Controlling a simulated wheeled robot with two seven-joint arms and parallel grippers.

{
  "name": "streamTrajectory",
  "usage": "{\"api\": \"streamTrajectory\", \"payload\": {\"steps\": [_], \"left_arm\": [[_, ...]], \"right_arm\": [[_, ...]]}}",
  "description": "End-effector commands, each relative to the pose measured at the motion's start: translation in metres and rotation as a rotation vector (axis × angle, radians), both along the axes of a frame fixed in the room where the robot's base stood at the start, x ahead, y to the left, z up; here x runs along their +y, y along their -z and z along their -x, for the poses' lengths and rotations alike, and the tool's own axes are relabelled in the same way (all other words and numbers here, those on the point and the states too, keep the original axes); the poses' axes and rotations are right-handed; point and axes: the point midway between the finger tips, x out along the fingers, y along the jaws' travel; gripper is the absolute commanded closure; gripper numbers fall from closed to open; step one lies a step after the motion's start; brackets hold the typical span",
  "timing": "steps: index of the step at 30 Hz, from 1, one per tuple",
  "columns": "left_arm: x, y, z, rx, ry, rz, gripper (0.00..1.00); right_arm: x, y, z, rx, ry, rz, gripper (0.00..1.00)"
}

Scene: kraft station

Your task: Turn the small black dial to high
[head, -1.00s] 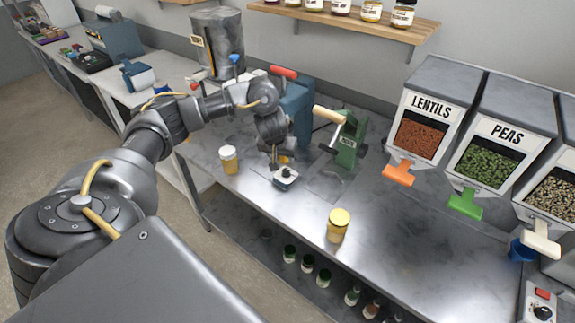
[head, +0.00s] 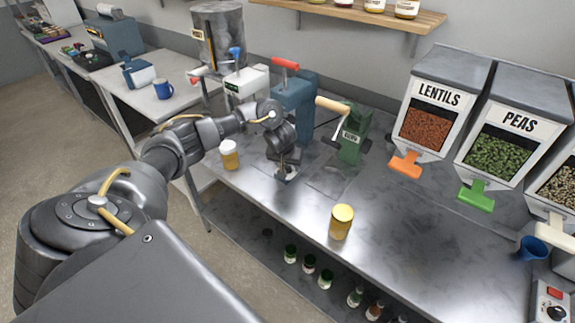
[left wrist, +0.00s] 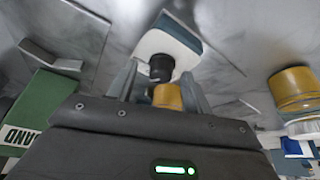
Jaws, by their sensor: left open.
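A small black dial (left wrist: 161,68) stands on a white-topped box with blue sides (left wrist: 178,48) in the left wrist view. In the head view, my left gripper mostly hides this box (head: 287,176) on the steel counter. My left gripper (head: 285,170) points down over it. In the left wrist view, my left gripper's open fingers (left wrist: 160,88) lie to either side of the dial's near end; I cannot tell whether they touch it. The dial's setting is not readable. My right gripper is not in view.
A green hand-cranked machine (head: 352,138) stands right of my left gripper, and a blue machine (head: 294,102) behind it. A control panel (head: 551,302) is far right.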

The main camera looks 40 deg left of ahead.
Motion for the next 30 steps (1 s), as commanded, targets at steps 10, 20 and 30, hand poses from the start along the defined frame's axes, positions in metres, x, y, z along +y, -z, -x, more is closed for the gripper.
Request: {"api": "streamTrajectory", "payload": {"steps": [10, 20, 30], "left_arm": [[0.001, 0.0, 0.0, 0.0, -0.001, 0.0, 0.93], [0.001, -0.001, 0.001, 0.001, 0.06, 0.001, 0.94], [0.003, -0.001, 0.001, 0.001, 0.282, 0.001, 0.94]], "right_arm": [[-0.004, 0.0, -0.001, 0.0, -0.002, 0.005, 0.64], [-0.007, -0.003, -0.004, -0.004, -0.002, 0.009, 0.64], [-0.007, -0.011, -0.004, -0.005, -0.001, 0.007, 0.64]]}}
